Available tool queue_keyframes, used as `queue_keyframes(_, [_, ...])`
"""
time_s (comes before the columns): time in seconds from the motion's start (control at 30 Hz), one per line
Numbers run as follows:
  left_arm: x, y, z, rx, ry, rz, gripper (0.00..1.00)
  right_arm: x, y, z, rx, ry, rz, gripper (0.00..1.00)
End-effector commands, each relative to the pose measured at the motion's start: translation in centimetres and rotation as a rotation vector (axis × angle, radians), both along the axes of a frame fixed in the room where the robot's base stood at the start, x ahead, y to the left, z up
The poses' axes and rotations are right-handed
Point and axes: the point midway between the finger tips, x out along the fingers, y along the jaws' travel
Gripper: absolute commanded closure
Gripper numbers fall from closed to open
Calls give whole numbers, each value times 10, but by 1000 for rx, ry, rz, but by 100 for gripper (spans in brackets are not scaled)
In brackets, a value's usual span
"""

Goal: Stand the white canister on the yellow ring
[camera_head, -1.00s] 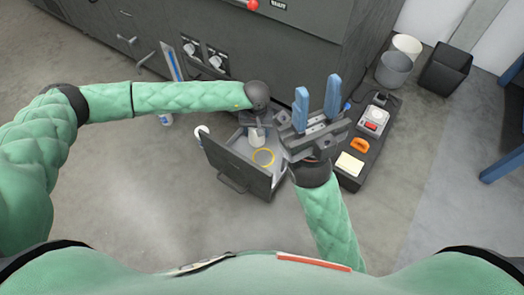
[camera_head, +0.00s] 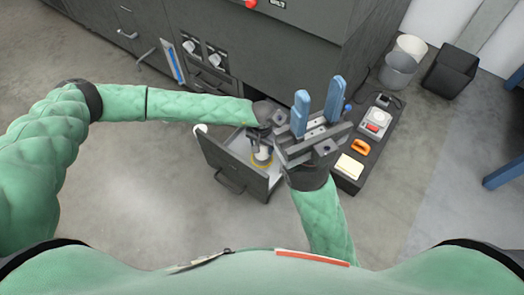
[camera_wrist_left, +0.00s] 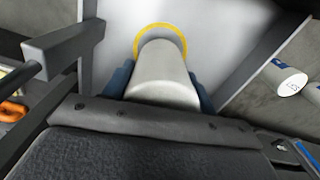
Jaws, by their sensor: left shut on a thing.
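The white canister (camera_head: 262,154) is in the grip of my left gripper (camera_head: 262,146), inside the open drawer. In the left wrist view the canister (camera_wrist_left: 162,75) sits between blue fingers, which are partly hidden behind it. The yellow ring (camera_head: 261,164) lies on the drawer floor. In the wrist view its arc (camera_wrist_left: 160,27) shows around the canister's far end. I cannot tell whether the canister's base touches the drawer floor. My right gripper (camera_head: 319,98) is open and empty, raised to the right of the drawer, with its blue fingers pointing up.
The dark drawer (camera_head: 229,178) stands out from a grey cabinet (camera_head: 262,65); its walls surround the ring. A white labelled cylinder (camera_wrist_left: 290,78) is outside the drawer. A dark tray (camera_head: 348,183) to the right holds an orange item (camera_head: 361,147) and other things. Bins stand behind.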

Motion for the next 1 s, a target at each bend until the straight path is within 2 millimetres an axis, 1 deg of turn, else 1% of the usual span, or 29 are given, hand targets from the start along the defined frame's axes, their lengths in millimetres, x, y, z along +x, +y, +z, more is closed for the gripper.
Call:
queue_keyframes(0.1, [-1, 0, -18, 0, 1, 0, 75, 0, 1, -8, -8, 4, -3, 64])
queue_keyframes(0.2, [0, 0, -29, 1, 0, 0, 75, 0, 2, -14, -17, 10, -6, 64])
queue_keyframes(0.67, [0, 0, -33, 1, 0, 0, 75, 1, 2, -17, -22, 17, -9, 64])
queue_keyframes(0.7, [0, 0, -33, 1, 0, 0, 37, 1, 2, -16, -22, 19, -9, 64])
queue_keyframes(0.77, [0, 0, -33, 1, 0, 0, 26, 1, 2, -17, -23, 21, -9, 64])
queue_keyframes(0.8, [0, 0, -33, 1, 0, 0, 21, 1, 2, -17, -22, 21, -9, 64])
queue_keyframes(1.0, [0, 0, -33, 1, 0, 0, 21, 1, 2, -17, -21, 20, -9, 64])
